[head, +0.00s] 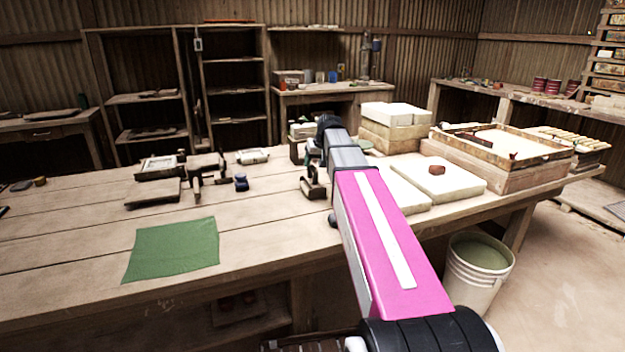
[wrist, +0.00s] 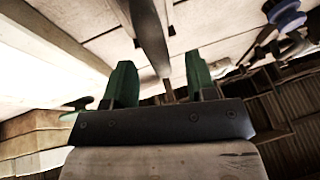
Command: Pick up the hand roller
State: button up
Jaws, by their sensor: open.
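My gripper (wrist: 159,62) is open in the wrist view, with its two green fingers apart. A grey metal piece with a short brown part below it (wrist: 150,35) shows in the gap between the fingers. It may be part of the hand roller, but I cannot tell for sure, nor whether a finger touches it. In the head view a dark tool with a brown upright part (head: 314,187) stands on the bench just left of my arm, and may be the same thing. My arm hides most of my gripper there.
The wooden bench (head: 70,235) holds a green cloth (head: 172,248), a small blue item (head: 241,182) and dark tools (head: 205,170) to the left. Pale slabs (head: 445,180) and a wooden tray (head: 545,155) stand right of my arm. A white bucket (head: 478,290) is on the floor.

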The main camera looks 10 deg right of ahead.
jog(key=shift+x, duration=1.4)
grip_shut()
jog(key=shift+r, duration=0.1)
jog(key=shift+r, duration=0.5)
notch_tip(320, 180, up, 2)
jog(key=shift+r, duration=0.2)
jog(key=s+a+r, duration=0.5)
jog(key=s+r, duration=0.2)
jog(key=s, duration=0.3)
jog(key=shift+a+r, duration=0.2)
jog(key=shift+a, duration=0.1)
jog(key=shift+s, duration=0.1)
